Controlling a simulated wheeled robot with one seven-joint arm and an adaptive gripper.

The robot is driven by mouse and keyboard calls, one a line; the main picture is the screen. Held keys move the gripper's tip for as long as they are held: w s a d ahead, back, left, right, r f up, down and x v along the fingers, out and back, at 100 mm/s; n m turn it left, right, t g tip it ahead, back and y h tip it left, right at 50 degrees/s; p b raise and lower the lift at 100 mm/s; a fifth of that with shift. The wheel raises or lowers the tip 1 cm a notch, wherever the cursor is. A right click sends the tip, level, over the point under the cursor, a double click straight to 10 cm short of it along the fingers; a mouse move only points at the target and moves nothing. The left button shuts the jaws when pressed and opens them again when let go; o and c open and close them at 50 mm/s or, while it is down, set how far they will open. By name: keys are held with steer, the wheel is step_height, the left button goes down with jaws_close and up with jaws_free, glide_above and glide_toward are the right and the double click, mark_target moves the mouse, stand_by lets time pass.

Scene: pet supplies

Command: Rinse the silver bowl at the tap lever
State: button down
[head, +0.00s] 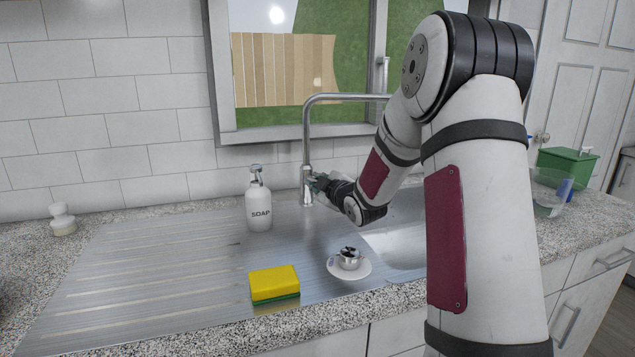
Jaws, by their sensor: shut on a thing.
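The chrome tap (307,135) stands at the back of the steel sink, its spout arching right and passing behind my arm. My gripper (317,187) is at the lower part of the tap, closed at the place of the tap lever, which its fingers mostly hide. I cannot make out a silver bowl for certain. A small silver piece with a dark top (349,257) sits on a white round dish (362,271) at the near edge of the basin. My arm covers much of the sink basin (395,245), so what is in there is partly hidden.
A white soap bottle (258,205) stands left of the tap. A clear container (548,190) and a green box (568,163) stand at right. A window is behind.

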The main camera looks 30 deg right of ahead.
steer(key=c, duration=1.6)
jaws_free()
steer(key=shift+o, duration=0.2)
steer(key=v, duration=1.2)
steer(key=shift+a, duration=0.1)
